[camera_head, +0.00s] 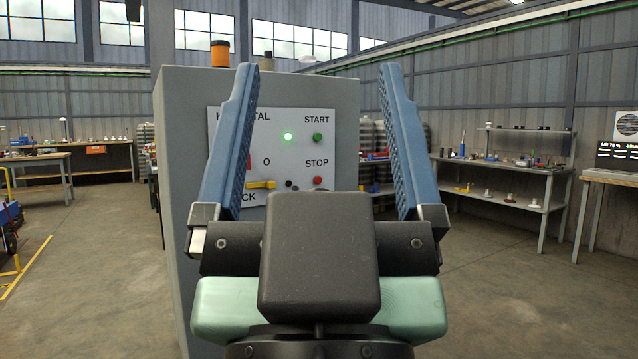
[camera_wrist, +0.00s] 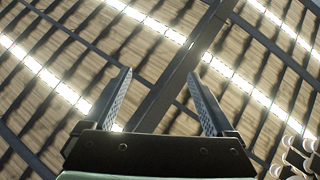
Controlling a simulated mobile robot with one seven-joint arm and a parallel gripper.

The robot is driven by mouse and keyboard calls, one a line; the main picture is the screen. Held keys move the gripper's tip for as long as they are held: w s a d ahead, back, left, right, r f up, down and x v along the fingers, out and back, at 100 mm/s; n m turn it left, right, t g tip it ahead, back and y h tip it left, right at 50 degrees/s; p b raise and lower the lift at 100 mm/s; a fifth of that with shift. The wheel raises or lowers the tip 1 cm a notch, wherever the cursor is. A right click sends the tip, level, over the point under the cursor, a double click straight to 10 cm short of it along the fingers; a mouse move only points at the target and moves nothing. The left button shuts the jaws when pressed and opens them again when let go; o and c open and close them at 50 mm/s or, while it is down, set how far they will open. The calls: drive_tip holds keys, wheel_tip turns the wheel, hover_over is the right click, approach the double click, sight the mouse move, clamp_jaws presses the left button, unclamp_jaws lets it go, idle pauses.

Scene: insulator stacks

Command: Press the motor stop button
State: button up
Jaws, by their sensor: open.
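The red stop button (camera_head: 318,181) sits under the word STOP on the white control panel (camera_head: 345,150), low on its right side. The green start button (camera_head: 317,137) is above it, and a green lamp (camera_head: 288,135) is lit to the left. My gripper (camera_head: 317,75) is open and empty, with its blue fingers pointing up and wide apart in front of the grey cabinet (camera_head: 180,200). The stop button shows between the fingers, just above the gripper's body, and nothing touches it. The left finger hides part of the panel. The wrist view shows the open fingers (camera_wrist: 160,90) against the roof.
An orange beacon (camera_head: 220,53) stands on top of the cabinet. A workbench with small parts (camera_head: 515,165) is at the right, and another bench (camera_head: 40,158) is at the far left. The floor (camera_head: 100,290) left of the cabinet is largely clear.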

clamp_jaws()
idle(1.4)
